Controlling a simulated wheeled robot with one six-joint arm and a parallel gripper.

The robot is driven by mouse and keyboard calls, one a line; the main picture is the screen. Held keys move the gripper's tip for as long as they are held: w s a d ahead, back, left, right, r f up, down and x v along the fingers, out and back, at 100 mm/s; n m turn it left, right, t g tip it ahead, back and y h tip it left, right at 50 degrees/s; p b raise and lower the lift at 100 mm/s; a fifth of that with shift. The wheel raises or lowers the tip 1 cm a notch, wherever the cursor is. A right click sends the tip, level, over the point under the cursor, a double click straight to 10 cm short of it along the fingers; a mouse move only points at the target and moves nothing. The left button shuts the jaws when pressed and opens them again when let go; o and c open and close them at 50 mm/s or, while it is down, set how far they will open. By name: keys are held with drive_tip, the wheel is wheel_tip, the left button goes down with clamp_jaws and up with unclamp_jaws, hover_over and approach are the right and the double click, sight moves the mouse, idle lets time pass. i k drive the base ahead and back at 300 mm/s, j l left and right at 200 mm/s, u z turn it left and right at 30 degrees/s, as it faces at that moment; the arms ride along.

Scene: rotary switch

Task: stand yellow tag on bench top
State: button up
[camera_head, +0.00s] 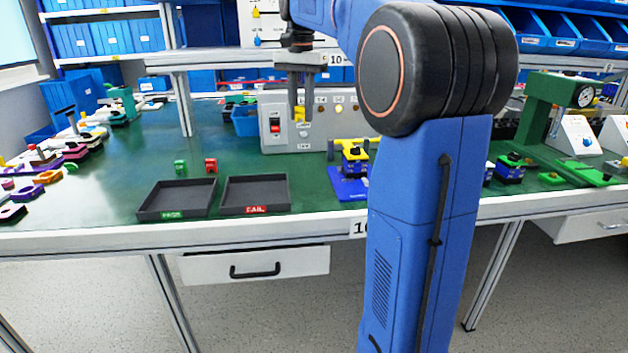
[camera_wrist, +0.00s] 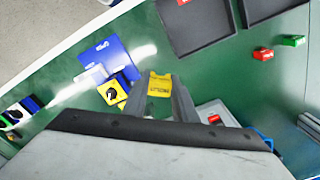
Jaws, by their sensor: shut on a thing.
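My gripper (camera_head: 299,110) is shut on the yellow tag (camera_head: 299,114) and holds it in the air in front of the grey switch panel. In the wrist view the tag (camera_wrist: 159,85) sits between the two fingertips and bears dark lettering. The green bench top (camera_head: 120,160) lies below it, apart from the tag.
Two dark trays, PASS (camera_head: 177,198) and FAIL (camera_head: 255,193), lie near the front edge. Green (camera_head: 180,167) and red (camera_head: 211,165) tags stand behind them. The grey panel (camera_head: 320,135) is close to my gripper. Bare green top lies left of it.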

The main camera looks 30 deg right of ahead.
sight(242, 170)
drive_tip(key=i+l+u, duration=0.15)
drive_tip(key=l+u, duration=0.25)
drive_tip(key=i+l+u, duration=0.1)
drive_tip(key=l+u, duration=0.35)
drive_tip(key=l, duration=0.55)
drive_tip(key=i, duration=0.05)
